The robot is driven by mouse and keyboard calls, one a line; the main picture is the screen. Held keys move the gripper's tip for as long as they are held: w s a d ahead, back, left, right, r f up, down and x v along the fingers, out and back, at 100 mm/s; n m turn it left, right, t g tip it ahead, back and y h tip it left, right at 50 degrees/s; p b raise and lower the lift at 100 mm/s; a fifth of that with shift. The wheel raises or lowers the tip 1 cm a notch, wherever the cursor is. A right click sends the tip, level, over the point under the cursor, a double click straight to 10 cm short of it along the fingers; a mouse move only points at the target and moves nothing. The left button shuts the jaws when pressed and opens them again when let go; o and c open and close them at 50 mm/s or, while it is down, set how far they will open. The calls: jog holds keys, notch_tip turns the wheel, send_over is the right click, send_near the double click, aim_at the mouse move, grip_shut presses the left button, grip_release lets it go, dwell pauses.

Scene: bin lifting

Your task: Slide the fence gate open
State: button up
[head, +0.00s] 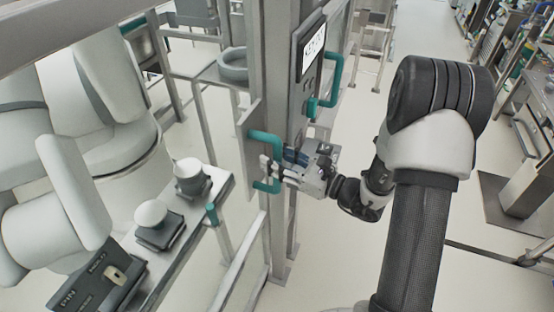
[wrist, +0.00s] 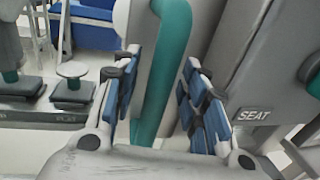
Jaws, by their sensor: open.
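A teal D-shaped handle (head: 264,135) stands upright on the grey gate post (head: 270,60) in the middle of the head view. My gripper (head: 273,170) is open at the lower part of this handle, coming in from the right. In the wrist view, the teal handle bar (wrist: 165,70) runs between the two blue-padded fingers of my gripper (wrist: 158,95). The fingers are apart, one on each side of the bar, and a gap shows at each side. Whether a finger touches the bar cannot be told.
A second teal handle (head: 333,82) is on the post's right side, beside a dark box with a white label (head: 314,42). A white machine (head: 90,130) and a bench with round-topped blocks (head: 190,172) stand left. Open floor (head: 420,60) lies behind at right.

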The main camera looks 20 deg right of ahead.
grip_shut()
dwell(0.6)
